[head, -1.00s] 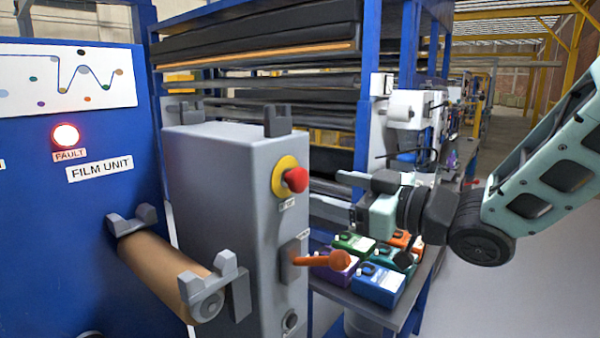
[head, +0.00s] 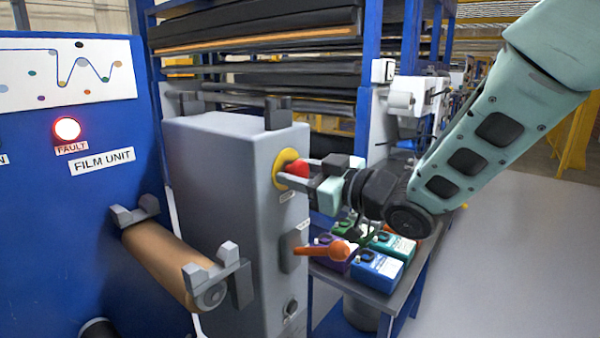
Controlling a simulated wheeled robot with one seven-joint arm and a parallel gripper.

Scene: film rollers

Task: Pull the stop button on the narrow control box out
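The narrow control box (head: 215,200) is a tall grey cabinet in the middle of the head view. Its red stop button (head: 299,169) sits on a yellow disc (head: 281,160) high on the face turned to the right. My gripper (head: 300,173) is at the button, coming from the right. One finger lies in front of and below the red button, the other behind and above it. The fingers are spread around the button. I cannot tell whether they touch it, and the fingers partly hide it.
An orange lever handle (head: 335,250) sticks out of the box below my gripper. A shelf table (head: 385,300) with several coloured boxes stands at the right behind it. A brown roller (head: 165,265) and the blue film unit (head: 70,220) with a lit red fault lamp (head: 67,129) are left.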

